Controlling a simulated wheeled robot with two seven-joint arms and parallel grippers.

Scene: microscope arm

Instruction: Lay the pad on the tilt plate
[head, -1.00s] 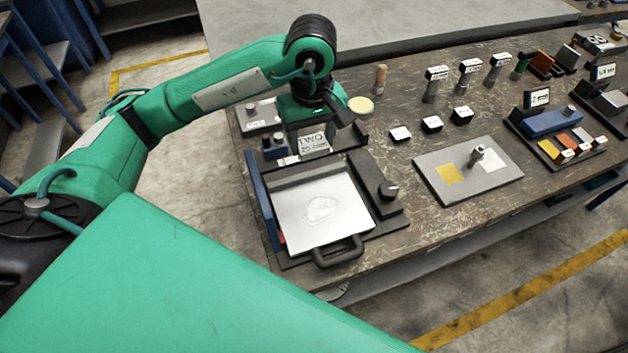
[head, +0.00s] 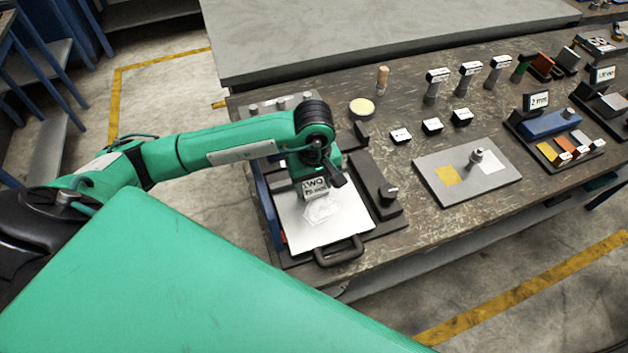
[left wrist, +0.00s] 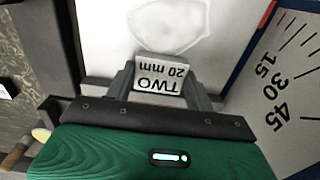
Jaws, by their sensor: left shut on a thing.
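The tilt plate (head: 345,222) is a flat white sheet in a dark frame with a black front handle (head: 339,251). A pale, irregular clear patch (head: 321,211) with a raised-looking outline lies on it; I cannot tell whether this is the pad. My left gripper (head: 316,178) is over the plate's rear part, shut on a grey block (head: 316,188) marked "TWO 20 mm". The left wrist view shows the block (left wrist: 160,76) between both fingers, beside the patch (left wrist: 168,25). I cannot tell whether the block touches the plate. My right gripper is out of view.
An angle scale (left wrist: 275,85) marked 15, 30, 45 stands along the plate's side. A black knob block (head: 388,192) is right of the plate. A round cream disc (head: 361,107) stands behind. A grey board (head: 465,180) with yellow and white squares lies right.

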